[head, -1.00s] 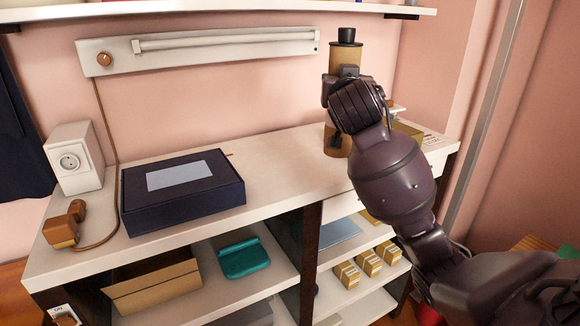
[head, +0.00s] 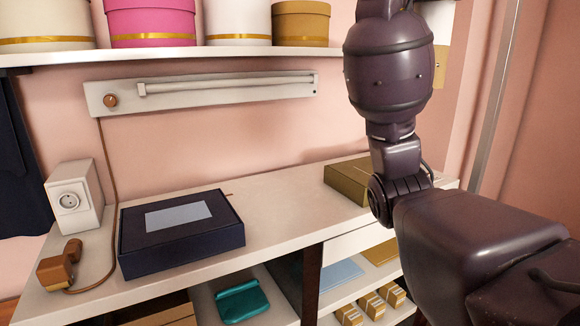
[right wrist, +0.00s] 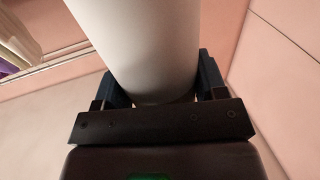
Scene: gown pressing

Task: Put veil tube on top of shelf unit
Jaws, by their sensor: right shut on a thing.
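My right gripper (right wrist: 162,88) is shut on the veil tube (right wrist: 145,40), a pale cylinder that rises between its fingers in the right wrist view. In the head view my right arm hides the gripper and most of the tube. A white and gold strip of what looks like the tube (head: 440,74) shows past the arm's right edge, above the worktop and near the wall shelf's right end. The shelf unit (head: 290,197) has a white top and open compartments. My left gripper is not in view.
A dark blue box (head: 180,236), a white socket block (head: 75,200) and a brown corded piece (head: 60,268) stand on the left of the top. An olive box (head: 347,184) is at right. The wall shelf (head: 200,54) holds several round boxes. The top's middle is clear.

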